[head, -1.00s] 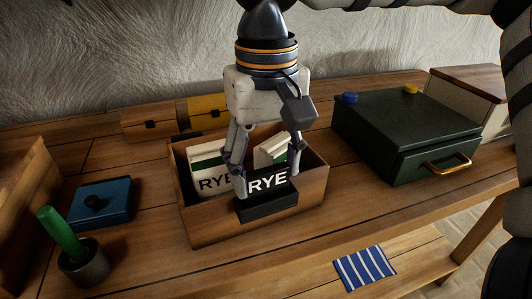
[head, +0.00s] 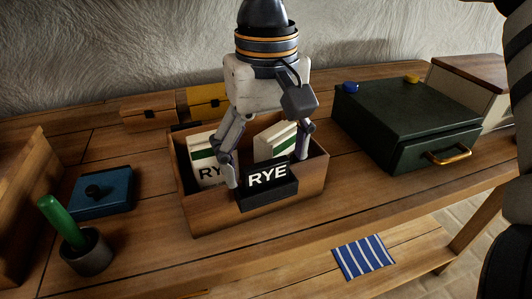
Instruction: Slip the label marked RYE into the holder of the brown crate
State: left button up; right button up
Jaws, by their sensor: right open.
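The brown crate (head: 200,222) stands on the workbench, with white packets (head: 271,141) with green bands inside. One packet at the left has its lettering partly hidden by a finger. The black holder (head: 257,208) is on the crate's front. The label marked RYE (head: 268,177), black with white letters, sits in the holder, upright and slightly tilted in the picture. My right gripper (head: 267,182) is over the crate front, its fingers spread wide on either side of the label, clear of it. My left gripper is not in view.
A dark green box (head: 395,120) with a brass handle stands to the right. A striped cloth (head: 363,257) lies on the lower shelf.

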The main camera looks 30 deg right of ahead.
aim_at(266, 164)
notch_tip(266, 164, up, 12)
dwell(0.6)
